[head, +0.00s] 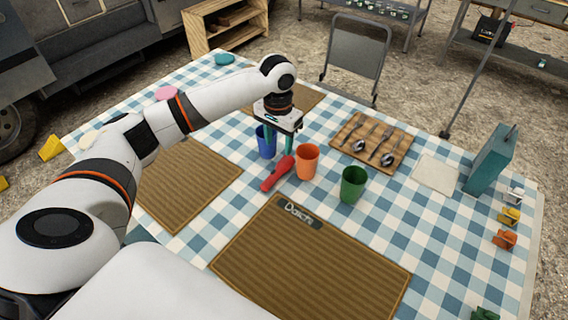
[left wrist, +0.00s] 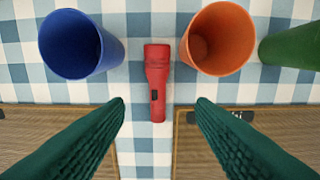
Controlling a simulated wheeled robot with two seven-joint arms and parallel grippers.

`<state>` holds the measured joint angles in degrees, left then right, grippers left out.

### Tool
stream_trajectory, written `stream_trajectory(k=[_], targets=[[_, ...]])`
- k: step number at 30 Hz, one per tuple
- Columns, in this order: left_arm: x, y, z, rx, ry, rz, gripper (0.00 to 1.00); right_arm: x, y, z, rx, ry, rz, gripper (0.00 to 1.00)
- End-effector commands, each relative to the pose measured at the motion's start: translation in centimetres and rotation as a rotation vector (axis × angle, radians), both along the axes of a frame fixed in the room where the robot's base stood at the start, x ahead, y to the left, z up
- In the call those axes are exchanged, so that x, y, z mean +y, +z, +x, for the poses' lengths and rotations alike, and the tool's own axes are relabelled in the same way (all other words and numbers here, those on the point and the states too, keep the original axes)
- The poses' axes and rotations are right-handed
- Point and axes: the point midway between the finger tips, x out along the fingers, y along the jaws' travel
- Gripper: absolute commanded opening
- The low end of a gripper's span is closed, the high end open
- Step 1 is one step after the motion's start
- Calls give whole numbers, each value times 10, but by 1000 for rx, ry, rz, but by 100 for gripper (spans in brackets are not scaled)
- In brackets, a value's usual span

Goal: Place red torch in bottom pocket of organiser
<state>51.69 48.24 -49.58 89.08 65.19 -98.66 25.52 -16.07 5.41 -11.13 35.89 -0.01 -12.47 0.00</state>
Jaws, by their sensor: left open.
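The red torch (head: 277,174) lies on the checked tablecloth between the blue cup (head: 266,145) and the orange cup (head: 307,161). In the left wrist view the torch (left wrist: 157,82) lies lengthwise between the two cups, its wider head at the top. My left gripper (head: 279,146) points down above the torch. Its teal fingers are spread to either side of the torch in the wrist view, with nothing between them. My right gripper is not in view. I cannot make out a pocketed organiser in either view.
A green cup (head: 352,185) stands to the right. A wooden board with cutlery (head: 399,159) lies behind it. Brown placemats (head: 310,262) cover the near table. A teal upright object (head: 488,165) and small coloured items (head: 508,216) stand at the right. A folding chair (head: 357,55) is behind.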

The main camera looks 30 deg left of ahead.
Motion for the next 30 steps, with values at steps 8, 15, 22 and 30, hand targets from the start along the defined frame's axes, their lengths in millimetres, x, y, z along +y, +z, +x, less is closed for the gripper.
stream_trajectory(k=[8,15,22,30], targets=[[0,-48,-1,2,0,0,50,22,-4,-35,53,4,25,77],[1,-67,-1,1,1,1,50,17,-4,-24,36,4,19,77],[1,-101,0,2,1,0,50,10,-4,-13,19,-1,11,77],[2,-115,0,-1,0,1,50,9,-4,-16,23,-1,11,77]])
